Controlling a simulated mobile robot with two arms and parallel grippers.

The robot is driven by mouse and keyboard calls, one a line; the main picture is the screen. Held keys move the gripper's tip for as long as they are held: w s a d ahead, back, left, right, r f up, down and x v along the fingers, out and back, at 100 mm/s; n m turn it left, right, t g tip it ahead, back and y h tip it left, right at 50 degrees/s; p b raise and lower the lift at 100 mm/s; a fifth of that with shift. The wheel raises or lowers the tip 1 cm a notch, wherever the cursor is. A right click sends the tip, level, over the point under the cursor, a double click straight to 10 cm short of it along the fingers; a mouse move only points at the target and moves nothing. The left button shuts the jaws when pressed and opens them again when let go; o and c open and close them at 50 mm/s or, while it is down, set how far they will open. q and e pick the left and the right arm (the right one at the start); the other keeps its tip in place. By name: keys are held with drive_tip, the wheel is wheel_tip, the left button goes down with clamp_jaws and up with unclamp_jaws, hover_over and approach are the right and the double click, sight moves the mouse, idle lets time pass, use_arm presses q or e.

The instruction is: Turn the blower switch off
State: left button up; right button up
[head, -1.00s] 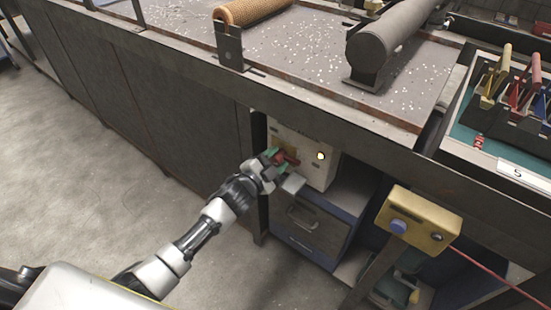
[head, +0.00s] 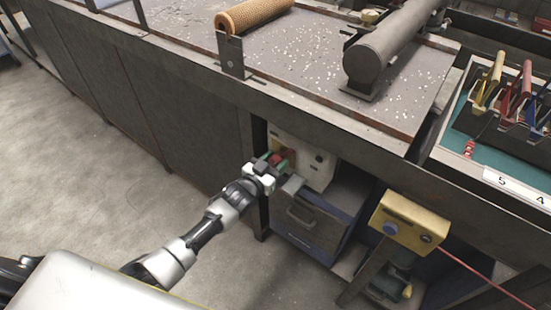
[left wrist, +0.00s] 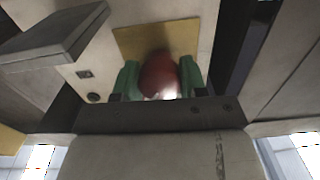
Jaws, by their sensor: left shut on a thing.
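The blower switch box (head: 312,163) is a cream panel under the bench in the head view. Its red switch knob (left wrist: 158,74) stands on a yellow-brown plate (left wrist: 128,40) in the left wrist view. My left gripper (head: 276,161) is at the panel, with its green fingertips on both sides of the red knob, shut on it. The fingers partly hide the knob in the head view. The round lamp (head: 319,158) on the panel is dark. My right gripper is not in view.
A drawer cabinet (head: 308,222) stands below the panel. A yellow box with a blue button (head: 412,216) is on a post to the right. The bench edge (head: 335,120) overhangs the panel. The floor (head: 110,210) at left is clear.

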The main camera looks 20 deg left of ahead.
use_arm(q)
drive_tip(key=n, duration=0.3)
drive_tip(key=shift+n, duration=0.4)
drive_tip(key=n, duration=0.4)
drive_tip(key=shift+o, duration=0.2)
drive_tip(key=shift+n, duration=0.3)
drive_tip(key=shift+a+r, duration=0.1)
drive_tip(key=o, duration=0.9)
drive_tip(key=shift+s, duration=0.1)
